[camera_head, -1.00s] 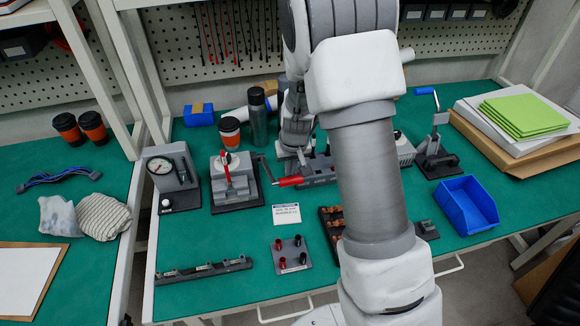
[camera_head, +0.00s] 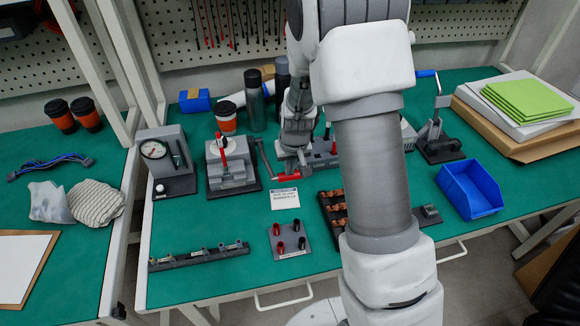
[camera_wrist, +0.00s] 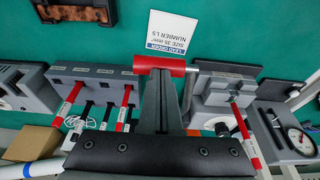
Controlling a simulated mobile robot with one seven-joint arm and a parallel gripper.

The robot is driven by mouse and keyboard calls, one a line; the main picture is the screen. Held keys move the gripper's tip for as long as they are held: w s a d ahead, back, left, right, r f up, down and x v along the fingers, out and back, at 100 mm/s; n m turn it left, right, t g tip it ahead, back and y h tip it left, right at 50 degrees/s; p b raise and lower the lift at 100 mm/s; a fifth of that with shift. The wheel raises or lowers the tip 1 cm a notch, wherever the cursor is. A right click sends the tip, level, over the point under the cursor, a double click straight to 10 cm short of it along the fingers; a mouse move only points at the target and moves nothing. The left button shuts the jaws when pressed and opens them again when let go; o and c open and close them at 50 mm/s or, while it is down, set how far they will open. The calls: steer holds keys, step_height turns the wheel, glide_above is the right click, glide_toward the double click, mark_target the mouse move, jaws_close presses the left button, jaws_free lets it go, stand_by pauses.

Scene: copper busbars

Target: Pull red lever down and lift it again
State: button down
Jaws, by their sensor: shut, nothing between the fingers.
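A red lever grip (camera_head: 288,177) on a metal rod reaches from the right side of a grey bench device (camera_head: 230,170), low over the table behind a white label card. In the wrist view the red grip (camera_wrist: 160,65) lies crosswise at the tips of my gripper (camera_wrist: 160,82). My gripper is shut, with nothing between its fingers, and its tips are at the grip's near side. I cannot tell whether they touch it. In the head view my arm hides part of the area, and my gripper (camera_head: 300,155) shows only partly behind the grip.
A switch block with several red-handled levers (camera_wrist: 95,80) stands beside my gripper. A gauge device (camera_head: 165,160) stands left of the grey device. The label card (camera_head: 285,199), a plate with terminals (camera_head: 290,240) and a blue bin (camera_head: 470,190) lie nearer the front. Green table is clear around the card.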

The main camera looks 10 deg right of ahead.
steer(key=r+p, duration=0.1)
steer(key=r, duration=0.1)
steer(key=w+r+p, duration=0.1)
steer(key=r, duration=0.1)
steer(key=shift+r+p, duration=0.4)
steer(key=s+r, duration=0.4)
steer(key=r, duration=0.4)
steer(key=shift+s, duration=0.3)
steer(key=shift+f, duration=0.1)
